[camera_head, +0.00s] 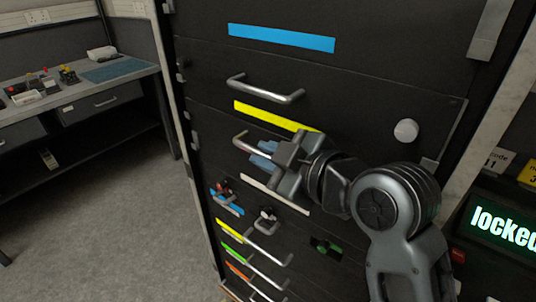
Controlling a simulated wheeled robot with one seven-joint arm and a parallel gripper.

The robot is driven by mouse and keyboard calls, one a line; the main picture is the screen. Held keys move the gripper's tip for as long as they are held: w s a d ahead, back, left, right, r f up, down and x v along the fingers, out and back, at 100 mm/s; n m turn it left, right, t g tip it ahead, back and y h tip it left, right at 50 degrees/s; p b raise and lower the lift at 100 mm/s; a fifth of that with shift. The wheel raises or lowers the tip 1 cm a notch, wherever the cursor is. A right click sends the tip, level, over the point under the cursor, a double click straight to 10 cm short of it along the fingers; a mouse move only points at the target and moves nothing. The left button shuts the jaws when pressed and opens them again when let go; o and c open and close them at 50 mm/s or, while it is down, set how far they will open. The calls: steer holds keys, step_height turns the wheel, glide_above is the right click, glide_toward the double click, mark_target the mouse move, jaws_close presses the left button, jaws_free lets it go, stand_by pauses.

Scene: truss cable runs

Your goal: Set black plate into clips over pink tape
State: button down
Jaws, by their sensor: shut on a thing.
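My gripper (262,153), with bluish finger pads, is shut on a silver bar handle (239,139) on the cabinet front. The handle's left end shows; my gripper covers the rest. The handle sits just below a yellow tape strip (260,113). The black plate (218,143) around this handle is dark like the panels beside it, so I cannot tell its edges or whether it stands proud of the front. A pale strip (275,194) lies below my gripper, partly hidden by it; I cannot tell that it is pink. No clips can be made out clearly.
Above are a blue strip (281,37), another bar handle (266,90) and a white knob (405,130). Below are small knobs, a green-and-black switch (326,248) and several handles with coloured strips. A lit "locked" sign (503,226) is at right. A workbench (75,92) and open floor are at left.

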steer(key=shift+w+d, duration=0.1)
steer(key=shift+d, duration=0.1)
steer(key=c, duration=1)
jaws_free()
steer(key=shift+f, duration=0.1)
steer(key=v, duration=0.8)
steer(key=s+a, duration=0.4)
steer(key=s, duration=0.1)
steer(key=shift+s+a+f, duration=0.1)
steer(key=shift+s+a, duration=0.15)
steer(key=shift+a, duration=0.05)
